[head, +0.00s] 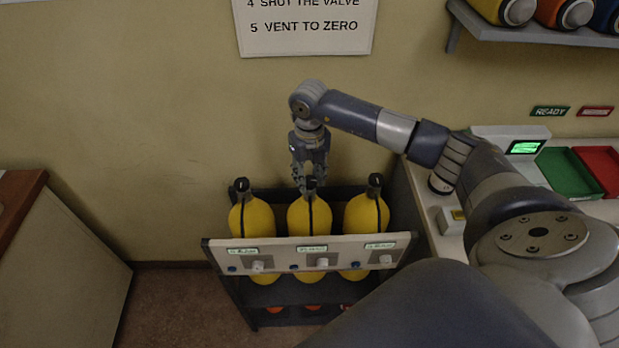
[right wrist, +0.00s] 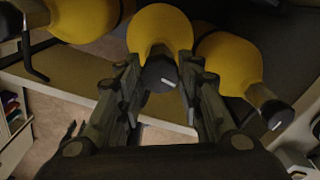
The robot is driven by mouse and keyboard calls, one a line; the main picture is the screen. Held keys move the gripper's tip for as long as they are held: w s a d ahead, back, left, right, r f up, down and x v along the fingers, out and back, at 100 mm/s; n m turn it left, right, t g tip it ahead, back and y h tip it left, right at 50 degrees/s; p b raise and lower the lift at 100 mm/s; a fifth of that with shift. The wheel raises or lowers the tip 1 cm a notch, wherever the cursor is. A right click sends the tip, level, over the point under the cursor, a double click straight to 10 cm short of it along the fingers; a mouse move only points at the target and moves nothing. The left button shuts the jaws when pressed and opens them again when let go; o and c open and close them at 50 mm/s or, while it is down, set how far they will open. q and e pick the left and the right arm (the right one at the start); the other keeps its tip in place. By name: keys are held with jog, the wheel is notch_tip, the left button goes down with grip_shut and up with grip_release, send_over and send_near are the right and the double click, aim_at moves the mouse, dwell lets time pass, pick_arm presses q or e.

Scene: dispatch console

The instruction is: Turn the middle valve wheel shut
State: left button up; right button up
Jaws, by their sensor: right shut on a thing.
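Three yellow cylinders stand side by side in a rack, each with a dark valve wheel on top. The middle valve wheel (right wrist: 160,73) is black with a white mark and tops the middle cylinder (head: 310,217). My right gripper (head: 309,183) reaches down over it from above. In the right wrist view its two fingers (right wrist: 158,100) stand on either side of the middle wheel and are shut on it. The left wheel (head: 241,185) and the right wheel (head: 375,181) are clear of the gripper. My left gripper is not in view.
A counter at the right holds a device with a green screen (head: 525,147), a green tray (head: 567,173) and a red tray (head: 600,165). A wall shelf (head: 540,36) is at top right.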

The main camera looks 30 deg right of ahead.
aim_at(310, 180)
jog(key=m+b, duration=0.1)
jog(key=m, duration=0.2)
jog(key=shift+m, duration=0.3)
jog(key=m, duration=0.4)
jog(key=shift+m+b, duration=0.3)
jog(key=shift+b, duration=0.1)
jog(key=m, duration=0.3)
jog(key=shift+m, duration=0.3)
jog(key=m, duration=0.4)
jog(key=shift+m, duration=0.3)
jog(key=o, duration=1.1)
jog(key=shift+c, duration=0.2)
jog(key=shift+r, duration=0.1)
notch_tip(310, 180, up, 12)
